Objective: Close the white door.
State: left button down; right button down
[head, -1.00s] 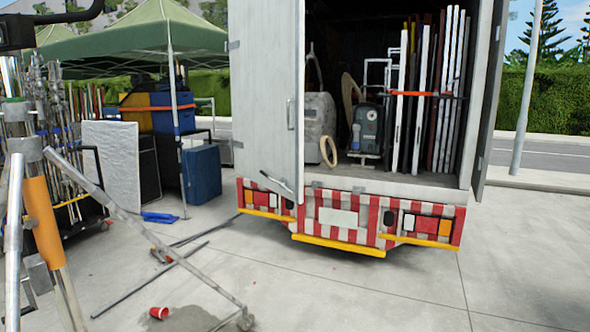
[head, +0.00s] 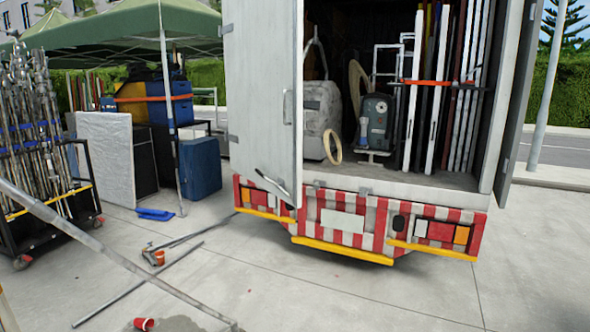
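The white door (head: 262,90) is the truck's left rear door. It stands swung out to the left on its hinges, with a vertical handle (head: 288,107) and a slanted lever (head: 271,183) near its lower edge. The truck's cargo opening (head: 345,40) is uncovered to the right of it. The right rear door (head: 517,95) is also swung open, seen nearly edge-on. Neither of my grippers shows in the head view now.
The striped rear bumper (head: 342,222) has a yellow step (head: 342,250) below it. A metal stand leg (head: 110,252) crosses the lower left. A loaded cart (head: 40,160) stands left.

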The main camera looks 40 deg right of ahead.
aim_at(263, 39)
jog(key=i+l, duration=0.2)
jog(key=l, duration=0.2)
jog(key=i+l, duration=0.2)
jog(key=l, duration=0.15)
jog(key=i+l, duration=0.2)
jog(key=l, duration=0.2)
jog(key=i+l+u, duration=0.1)
jog(key=l, duration=0.25)
jog(key=i+l, duration=0.5)
jog(key=l, duration=0.3)
jog(key=i+l, duration=0.15)
jog(key=l, duration=0.25)
jog(key=i+l, duration=0.2)
jog(key=l, duration=0.2)
jog(key=u, duration=0.05)
